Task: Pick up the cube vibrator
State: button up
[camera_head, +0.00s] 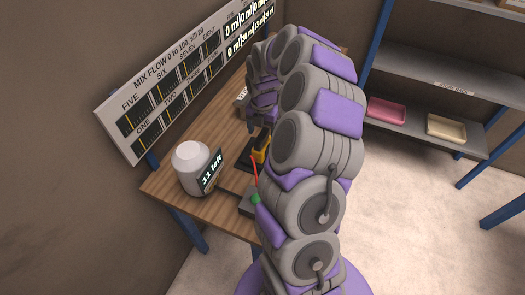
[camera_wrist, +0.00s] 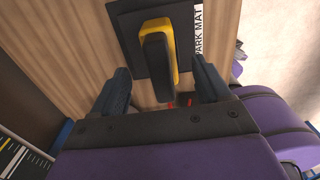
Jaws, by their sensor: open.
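A yellow and black tool, which looks like the cube vibrator (camera_wrist: 158,55), stands on the black park mat (camera_wrist: 128,20) in the wrist view. In the head view its yellow body (camera_head: 261,147) shows partly, with my arm covering much of it. My gripper (camera_wrist: 161,67) is open, with one dark finger left of the tool and one right of it. There are gaps between the fingers and the tool. In the head view my gripper (camera_head: 256,126) is over the table, close to the tool.
The wooden table (camera_head: 163,182) holds a white jar (camera_head: 192,165) marked "11 left" and a grey box (camera_head: 247,205) with a green knob and red lever. A display board (camera_head: 180,85) stands along the wall. A shelf rack (camera_head: 430,115) with pink and cream trays is right.

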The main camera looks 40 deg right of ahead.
aim_at(262, 147)
jog(key=f+b, duration=0.1)
jog(key=f, duration=0.1)
jog(key=a+f, duration=0.1)
jog(key=f, duration=0.1)
jog(key=shift+s+f+b, duration=0.2)
jog(key=shift+f+b, duration=0.05)
jog(key=shift+b, duration=0.1)
jog(key=shift+w+d+f, duration=0.1)
jog(key=shift+f, duration=0.3)
jog(key=shift+d, duration=0.2)
jog(key=shift+c, duration=1)
jog(key=shift+a, duration=0.1)
jog(key=c, duration=0.6)
grip_shut()
